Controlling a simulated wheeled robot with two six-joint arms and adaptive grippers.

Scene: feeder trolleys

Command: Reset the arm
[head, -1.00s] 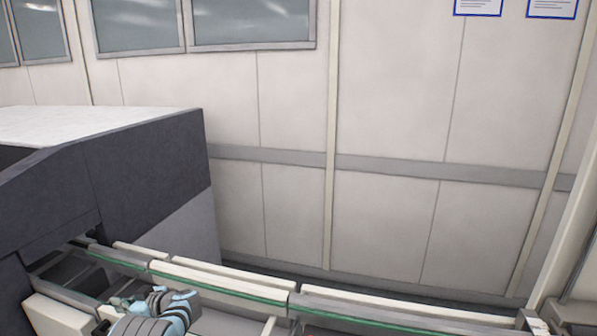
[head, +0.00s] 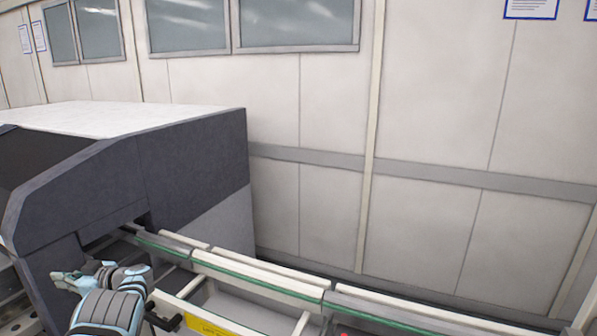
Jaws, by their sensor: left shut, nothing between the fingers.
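My left gripper (head: 68,281) shows at the lower left of the head view, at the end of my grey and light-blue left arm. Its fingers are together with nothing between them. It is in front of the dark grey machine housing and to the left of the conveyor rails. My right gripper is out of the picture.
A dark grey machine housing (head: 195,165) with a white top stands at the left. A conveyor with green-edged rails (head: 255,277) runs from it to the lower right. A yellow label (head: 208,326) shows below the rails. A panelled wall (head: 440,110) closes the back.

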